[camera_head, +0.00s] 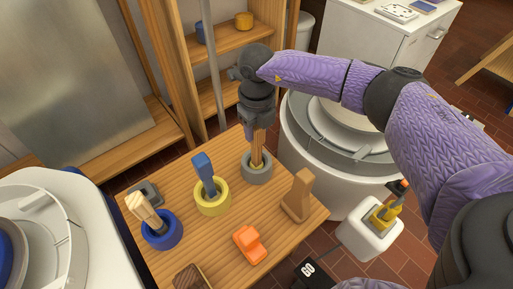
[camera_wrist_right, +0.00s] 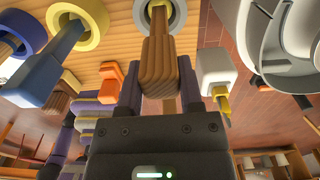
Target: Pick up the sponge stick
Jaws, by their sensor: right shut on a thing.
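My right gripper (camera_head: 258,124) points down over the wooden table and is shut on a wooden stick (camera_head: 257,148). The stick's lower end is inside a grey ring (camera_head: 257,176). In the right wrist view the gripper (camera_wrist_right: 159,88) has the wooden stick (camera_wrist_right: 158,55) between its two fingers, with the grey ring (camera_wrist_right: 179,12) beyond. I cannot tell from its look whether this stick is the sponge stick. A blue stick (camera_head: 204,170) stands in a yellow ring (camera_head: 213,206), and a beige stick (camera_head: 143,209) leans in a blue ring (camera_head: 170,236). My left gripper is not in view.
On the table (camera_head: 206,250) are an orange piece (camera_head: 249,245), a wooden stand (camera_head: 298,196) and a dark brown block (camera_head: 190,278). A white box with a yellow item (camera_head: 366,236) is to the right. Wooden shelves (camera_head: 225,95) and a round white machine (camera_head: 320,175) stand close behind the table.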

